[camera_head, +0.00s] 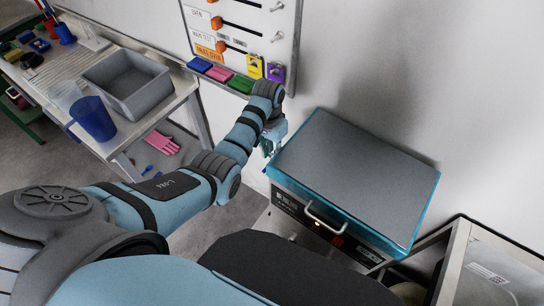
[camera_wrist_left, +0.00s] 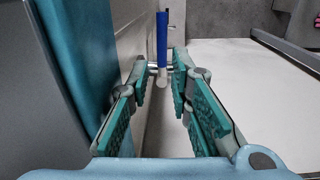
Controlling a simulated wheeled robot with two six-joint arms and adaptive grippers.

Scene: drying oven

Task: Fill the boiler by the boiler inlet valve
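In the left wrist view, a blue lever-like handle (camera_wrist_left: 162,38) stands upright on a silver pipe fitting (camera_wrist_left: 160,76), which looks like the boiler inlet valve. It lies beyond and between the fingertips of my left gripper (camera_wrist_left: 161,84), whose teal-padded fingers are apart with a gap between them. I cannot tell whether either finger touches the fitting. In the head view my left gripper (camera_head: 270,145) hangs at the left side of a teal box with a grey top (camera_head: 350,180); its fingers are partly hidden and the valve does not show there. My right gripper is in no view.
The teal box has a front handle (camera_head: 325,217) and a small red light. A wall board (camera_head: 240,30) with orange sliders hangs behind. A table at left holds a grey tub (camera_head: 127,80) and a blue cup (camera_head: 93,118). A metal cabinet (camera_head: 490,275) stands at lower right.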

